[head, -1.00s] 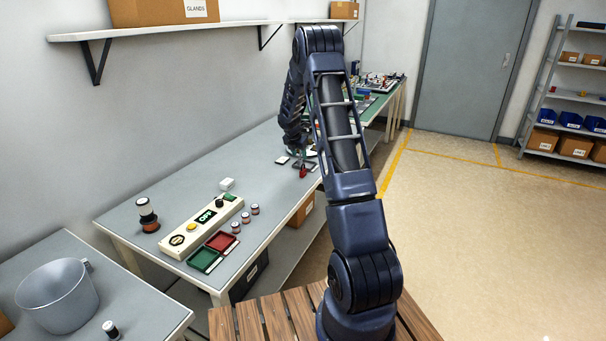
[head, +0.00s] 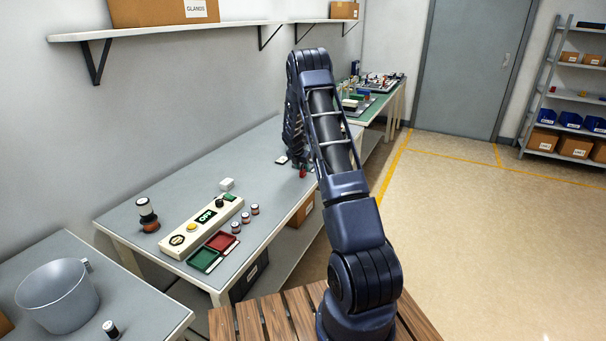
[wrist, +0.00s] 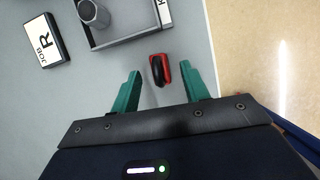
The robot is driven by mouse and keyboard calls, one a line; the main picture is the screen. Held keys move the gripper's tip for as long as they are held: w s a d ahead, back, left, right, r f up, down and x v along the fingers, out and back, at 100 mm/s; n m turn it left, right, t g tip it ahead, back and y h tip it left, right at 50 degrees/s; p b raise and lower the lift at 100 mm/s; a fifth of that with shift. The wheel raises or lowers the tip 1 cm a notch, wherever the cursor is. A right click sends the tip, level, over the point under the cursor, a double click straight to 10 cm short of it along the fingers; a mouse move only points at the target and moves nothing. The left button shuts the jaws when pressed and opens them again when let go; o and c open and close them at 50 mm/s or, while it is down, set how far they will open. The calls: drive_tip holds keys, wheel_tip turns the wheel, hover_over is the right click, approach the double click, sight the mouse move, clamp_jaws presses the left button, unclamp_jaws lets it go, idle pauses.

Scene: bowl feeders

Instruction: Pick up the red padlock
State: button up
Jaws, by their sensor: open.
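The red padlock (wrist: 160,70) lies on the grey table, seen in the wrist view between and a little beyond my fingertips. Its red body shows with a dark part along one side. In the head view the red padlock (head: 302,173) is a small red spot near the table's right edge, beside my arm. My gripper (wrist: 160,82) is open, with its two green fingers apart on either side of the padlock's line and nothing held. I cannot tell its height above the table. In the head view my arm hides the gripper.
A grey tray (wrist: 128,37) holding a dark cylinder stands just beyond the padlock. The table edge drops to the floor close on the right. A control box (head: 202,226) stands on the nearer table part.

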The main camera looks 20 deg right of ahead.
sight(303, 170)
drive_tip(key=x, duration=0.3)
drive_tip(key=shift+f, duration=0.1)
drive_tip(key=shift+c, duration=0.4)
clamp_jaws()
